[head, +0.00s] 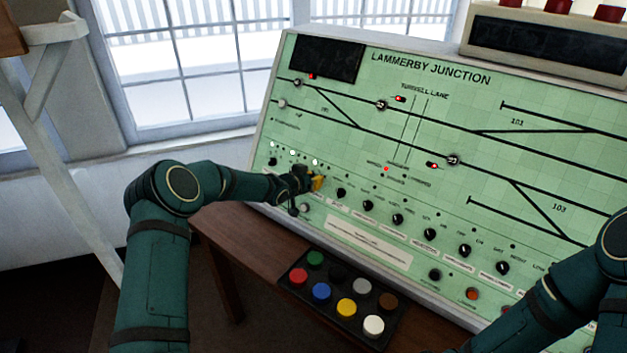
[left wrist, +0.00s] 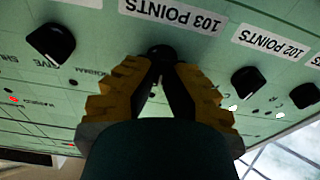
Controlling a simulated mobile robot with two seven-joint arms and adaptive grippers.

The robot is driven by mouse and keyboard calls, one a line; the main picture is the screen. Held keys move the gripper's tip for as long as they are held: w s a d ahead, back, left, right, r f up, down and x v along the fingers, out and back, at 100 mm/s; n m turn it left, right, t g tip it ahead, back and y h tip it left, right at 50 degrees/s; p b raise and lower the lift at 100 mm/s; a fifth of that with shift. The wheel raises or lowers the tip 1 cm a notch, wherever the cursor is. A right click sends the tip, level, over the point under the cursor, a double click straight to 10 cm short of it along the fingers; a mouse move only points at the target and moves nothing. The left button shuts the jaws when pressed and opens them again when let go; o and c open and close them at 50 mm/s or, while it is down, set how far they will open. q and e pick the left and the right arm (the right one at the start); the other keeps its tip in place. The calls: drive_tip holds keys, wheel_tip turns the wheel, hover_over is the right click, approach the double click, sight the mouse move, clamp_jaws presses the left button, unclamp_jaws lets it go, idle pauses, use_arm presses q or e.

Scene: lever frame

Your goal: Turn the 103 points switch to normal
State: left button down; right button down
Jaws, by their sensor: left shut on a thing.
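The 103 points switch (left wrist: 162,52) is a black knob on the green panel, beside the label "103 POINTS" (left wrist: 187,22) in the left wrist view. In the head view my left gripper (head: 314,184) is at the lower left of the panel and hides the knob. The knob's pointer direction cannot be told. My right arm enters at the lower right of the head view, but its gripper is not visible.
The panel (head: 420,165), titled Lammerby Junction, carries a row of black knobs, including one by the 102 points label (left wrist: 252,82). Another knob (left wrist: 50,44) is on the other side. A box of coloured buttons (head: 338,300) stands below the panel.

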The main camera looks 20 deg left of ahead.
use_arm(q)
drive_tip(key=n+b, duration=0.1)
drive_tip(key=n, duration=0.2)
drive_tip(key=shift+a+f, duration=0.1)
drive_tip(key=shift+f, duration=0.1)
drive_tip(key=n+b, duration=0.1)
drive_tip(key=n, duration=0.2)
drive_tip(key=shift+b, duration=0.35)
drive_tip(key=shift+n+y+b, duration=0.4)
drive_tip(key=shift+n+b, duration=0.05)
drive_tip(key=shift+n, duration=0.65)
drive_tip(key=c, duration=1.2)
unclamp_jaws()
drive_tip(key=shift+o, duration=0.9)
drive_tip(key=shift+w+f, duration=0.1)
drive_tip(key=shift+w, duration=0.1)
drive_tip(key=shift+s+a, duration=0.1)
